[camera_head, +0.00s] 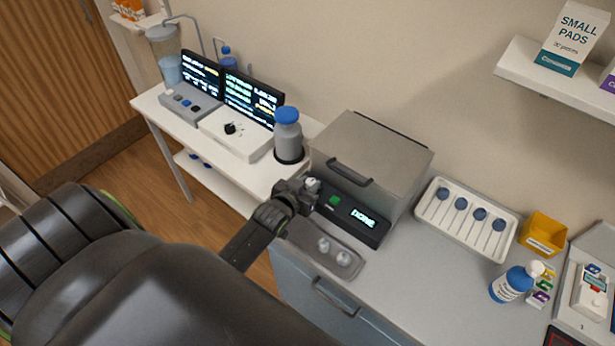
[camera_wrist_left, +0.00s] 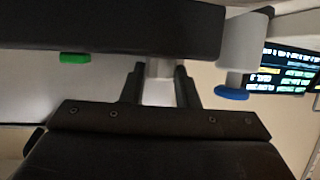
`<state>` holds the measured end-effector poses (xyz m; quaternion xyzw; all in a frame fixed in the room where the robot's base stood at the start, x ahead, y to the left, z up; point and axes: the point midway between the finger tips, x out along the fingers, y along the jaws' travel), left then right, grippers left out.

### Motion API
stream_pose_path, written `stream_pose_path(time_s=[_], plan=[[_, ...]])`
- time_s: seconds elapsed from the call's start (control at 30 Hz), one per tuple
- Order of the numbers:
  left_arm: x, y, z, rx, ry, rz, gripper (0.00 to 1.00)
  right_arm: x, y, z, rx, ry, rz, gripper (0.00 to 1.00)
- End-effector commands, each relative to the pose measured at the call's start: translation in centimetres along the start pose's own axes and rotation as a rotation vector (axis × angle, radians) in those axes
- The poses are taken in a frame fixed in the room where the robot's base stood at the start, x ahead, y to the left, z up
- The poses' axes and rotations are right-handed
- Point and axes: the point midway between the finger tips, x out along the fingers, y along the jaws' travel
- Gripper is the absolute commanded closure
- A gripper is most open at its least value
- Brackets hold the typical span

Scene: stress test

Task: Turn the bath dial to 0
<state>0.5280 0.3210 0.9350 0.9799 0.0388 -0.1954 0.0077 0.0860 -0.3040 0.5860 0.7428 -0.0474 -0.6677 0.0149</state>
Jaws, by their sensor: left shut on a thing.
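The bath is a grey lidded box (camera_head: 368,150) with a dark front panel that bears a green button (camera_head: 334,200) and a lit display (camera_head: 362,217) that seems to read "DONE". Its pale dial (camera_head: 313,184) is at the left end of that panel, mostly hidden by my left gripper (camera_head: 304,187). The left gripper is shut on the dial; in the left wrist view the two fingers (camera_wrist_left: 160,85) stand on either side of the pale knob (camera_wrist_left: 159,68). The dial's marks and setting cannot be read. The green button also shows in the wrist view (camera_wrist_left: 75,58). My right gripper is not in view.
A grey bottle with a blue cap (camera_head: 287,116) stands just left of the bath. A white box with a black knob (camera_head: 230,128) and screens are farther left. A tray with small white pieces (camera_head: 354,263) lies in front. A swab tray (camera_head: 429,215) is at right.

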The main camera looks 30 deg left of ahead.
Motion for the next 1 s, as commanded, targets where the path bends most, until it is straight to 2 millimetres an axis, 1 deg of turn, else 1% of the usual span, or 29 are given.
stream_pose_path(time_s=[0.07, 0.23, 0.8, 1.0], plan=[[0.0, 0.2, -0.1, -0.015, 0.001, -0.029, 0.95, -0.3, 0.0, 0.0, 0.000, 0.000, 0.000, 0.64], [0.1, 0.3, 0.1, -0.041, 0.003, -0.094, 0.95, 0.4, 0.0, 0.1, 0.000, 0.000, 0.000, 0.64], [0.3, 0.7, 0.3, -0.136, 0.004, -0.316, 0.95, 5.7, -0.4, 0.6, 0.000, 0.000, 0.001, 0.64], [0.3, 0.7, 0.2, -0.161, 0.002, -0.379, 0.95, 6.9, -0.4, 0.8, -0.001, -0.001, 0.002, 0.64]])
